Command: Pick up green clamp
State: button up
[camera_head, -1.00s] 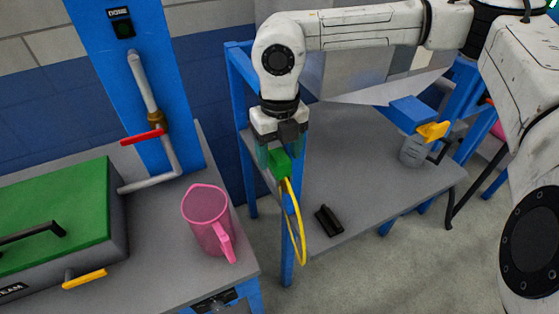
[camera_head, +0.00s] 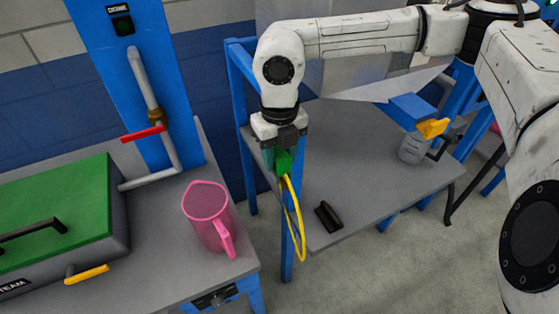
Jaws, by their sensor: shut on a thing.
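The green clamp (camera_head: 284,163) is between the fingers of my gripper (camera_head: 283,152), near the left edge of the grey table (camera_head: 345,160). My gripper points down and is shut on the clamp. The fingers partly hide the clamp. I cannot tell how far it is from the tabletop.
A black object (camera_head: 328,216) lies at the table's front edge. A grey container with a yellow part (camera_head: 412,147) stands at the right. On the left bench are a pink jug (camera_head: 209,217) and a green-lidded box (camera_head: 55,215). A gap separates bench and table.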

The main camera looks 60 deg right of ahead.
aim_at(279, 152)
jog(key=shift+c, duration=0.4)
jog(key=shift+r+b, duration=0.3)
jog(key=shift+r, duration=0.2)
notch_tip(279, 152, up, 2)
jog(key=shift+r+b, duration=0.1)
jog(key=shift+b, duration=0.35)
jog(key=s+d+r+b, duration=0.2)
jog(key=s+d+r, duration=0.5)
jog(key=s+r, duration=0.3)
jog(key=shift+s, duration=1.1)
jog(key=shift+f, duration=0.15)
